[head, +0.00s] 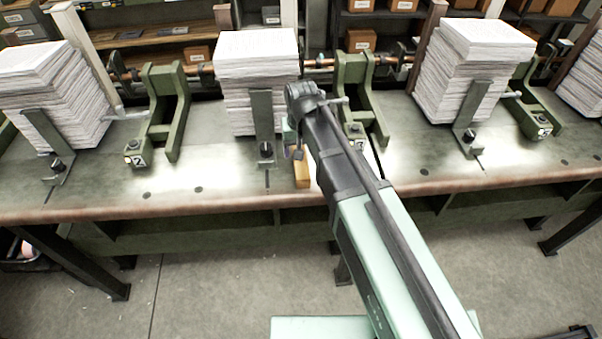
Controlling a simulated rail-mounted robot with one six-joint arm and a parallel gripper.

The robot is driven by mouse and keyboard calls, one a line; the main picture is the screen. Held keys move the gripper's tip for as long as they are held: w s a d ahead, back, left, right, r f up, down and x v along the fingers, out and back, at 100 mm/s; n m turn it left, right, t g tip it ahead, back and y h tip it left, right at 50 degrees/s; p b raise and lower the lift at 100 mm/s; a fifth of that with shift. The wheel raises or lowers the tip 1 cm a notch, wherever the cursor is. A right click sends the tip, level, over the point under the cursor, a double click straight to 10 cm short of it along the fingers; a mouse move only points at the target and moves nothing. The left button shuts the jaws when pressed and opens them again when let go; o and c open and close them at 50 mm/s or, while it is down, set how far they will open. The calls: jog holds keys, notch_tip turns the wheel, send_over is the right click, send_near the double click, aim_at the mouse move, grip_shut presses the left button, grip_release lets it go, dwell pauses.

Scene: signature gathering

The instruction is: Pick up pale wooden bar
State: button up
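The pale wooden bar (302,175) is a small tan block on the metal bench top, near the front edge at the middle of the head view. Its far part is hidden by my gripper and arm. My gripper (296,153) points down at the far end of the bar, just left of my dark wrist. The fingers are small and partly hidden. I cannot tell whether they are open or shut, or whether they touch the bar.
Tall paper stacks (256,75) stand along the bench (215,178) behind metal upright stops (262,125). Green brackets (165,110) with numbered tags stand between them, one close right of my gripper. Shelves with boxes (196,54) are behind. The front bench strip is mostly clear.

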aim_at(301, 163)
notch_tip(301, 163, down, 6)
jog(key=b, duration=0.5)
jog(key=shift+f, duration=0.15)
jog(key=shift+r, duration=0.3)
jog(key=c, duration=1)
jog(key=shift+r, duration=0.1)
